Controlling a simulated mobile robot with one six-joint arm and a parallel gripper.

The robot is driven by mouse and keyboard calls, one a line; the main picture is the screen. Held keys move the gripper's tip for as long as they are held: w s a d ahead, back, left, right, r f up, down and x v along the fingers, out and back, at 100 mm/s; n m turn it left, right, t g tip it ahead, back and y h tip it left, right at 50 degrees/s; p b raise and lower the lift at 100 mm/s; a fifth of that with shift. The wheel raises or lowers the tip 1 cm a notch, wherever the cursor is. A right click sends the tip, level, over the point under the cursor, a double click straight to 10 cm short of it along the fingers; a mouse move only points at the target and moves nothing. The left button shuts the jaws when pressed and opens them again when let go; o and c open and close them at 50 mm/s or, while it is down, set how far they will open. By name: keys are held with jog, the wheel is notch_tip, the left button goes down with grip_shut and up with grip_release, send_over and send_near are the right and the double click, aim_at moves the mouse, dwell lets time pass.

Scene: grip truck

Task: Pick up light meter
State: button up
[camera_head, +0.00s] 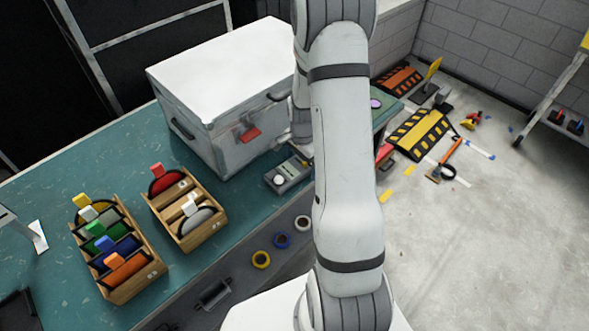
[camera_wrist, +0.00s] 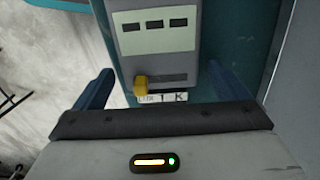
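A grey meter-like device (camera_head: 288,176) with a pale round dome lies on the teal bench in front of the white case; my arm hides its right end. In the wrist view a grey box-shaped device (camera_wrist: 158,50) shows three dark windows, a slot, a yellow knob and a printed label. I cannot tell for sure whether both views show the same device. My gripper (camera_wrist: 160,68) is open, with one blue finger on each side of this device and visible gaps between. In the head view the fingers are hidden behind my arm.
A large white case (camera_head: 225,100) stands behind the meter. Two wooden trays (camera_head: 133,283) (camera_head: 207,238) with coloured cards are at the left. Tape rolls (camera_head: 261,260) are along the bench's front side. Ramps (camera_head: 420,135) and tools lie on the floor at right.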

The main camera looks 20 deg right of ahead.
jog(key=c, duration=1.2)
jog(key=shift+c, duration=0.2)
